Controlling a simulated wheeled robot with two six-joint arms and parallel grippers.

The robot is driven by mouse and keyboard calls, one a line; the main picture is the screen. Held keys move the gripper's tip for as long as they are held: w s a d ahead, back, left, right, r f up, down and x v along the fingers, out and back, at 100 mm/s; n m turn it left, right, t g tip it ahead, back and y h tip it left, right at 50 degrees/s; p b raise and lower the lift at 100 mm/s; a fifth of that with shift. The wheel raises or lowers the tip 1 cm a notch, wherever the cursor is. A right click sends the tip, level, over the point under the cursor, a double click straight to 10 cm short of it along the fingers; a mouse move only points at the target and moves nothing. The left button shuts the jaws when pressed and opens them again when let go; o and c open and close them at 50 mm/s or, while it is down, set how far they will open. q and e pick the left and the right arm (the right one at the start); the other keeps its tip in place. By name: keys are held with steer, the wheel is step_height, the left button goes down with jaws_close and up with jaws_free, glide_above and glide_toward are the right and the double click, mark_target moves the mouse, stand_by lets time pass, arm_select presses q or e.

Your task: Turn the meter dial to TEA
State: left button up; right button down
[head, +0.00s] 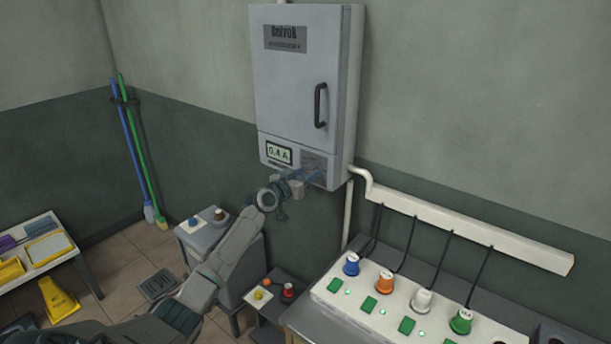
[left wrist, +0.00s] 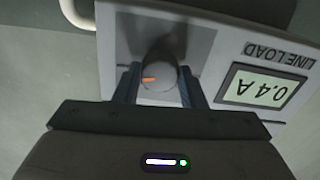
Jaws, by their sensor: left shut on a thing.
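The meter is a grey wall cabinet (head: 300,85) with a display (head: 279,153) reading 0.4 A. In the left wrist view the display (left wrist: 265,88) appears upside down, with LINE LOAD beside it. The dial is a round grey knob (left wrist: 158,82) with an orange pointer mark that points to the left in that view. My left gripper (head: 312,174) is at the cabinet's lower right panel. Its fingers stand on both sides of the knob and are shut on it. In the head view the gripper hides the knob, and no dial labels are readable. My right gripper is out of view.
A white panel (head: 330,291) with blue, orange, white and green plugs stands at the lower right, below a white cable duct (head: 470,222). A grey cart (head: 222,262) stands under my left arm. A yellow floor sign (head: 57,299) is at the left.

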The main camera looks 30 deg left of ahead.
arm_select(q)
steer(key=n, duration=0.3)
steer(key=shift+n, duration=1.7)
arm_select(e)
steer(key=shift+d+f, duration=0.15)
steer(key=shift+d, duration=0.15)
arm_select(q)
steer(key=shift+n, duration=0.4)
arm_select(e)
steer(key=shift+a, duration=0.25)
arm_select(q)
steer(key=o, duration=1)
steer(key=shift+s, duration=0.1)
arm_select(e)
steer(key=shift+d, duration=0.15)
